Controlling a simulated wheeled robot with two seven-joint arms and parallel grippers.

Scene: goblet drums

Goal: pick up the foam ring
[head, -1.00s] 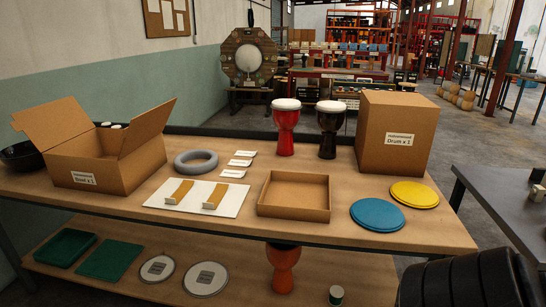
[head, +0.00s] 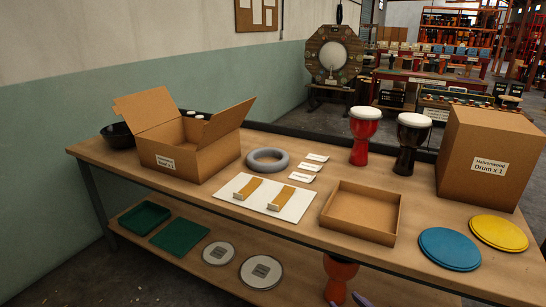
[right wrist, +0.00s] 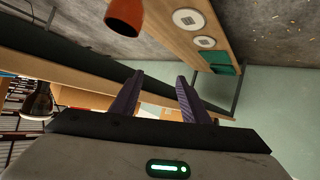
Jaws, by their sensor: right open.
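The foam ring (head: 267,160) is a grey ring lying flat on the upper tabletop, between the open cardboard box and the small white cards. Nothing touches it from above. Only the purple fingertips of my right gripper (head: 349,300) show at the bottom edge of the head view, well in front of the ring and near the lower shelf. In the right wrist view my right gripper (right wrist: 156,82) has its two fingers apart with nothing between them. The ring cannot be made out there. My left gripper is not in view.
The open cardboard box (head: 172,157) stands left of the ring. A white board (head: 250,208) with two tan strips lies in front. A shallow tray (head: 354,228), red drum (head: 364,138), dark drum (head: 410,145) and closed box (head: 485,150) are to the right.

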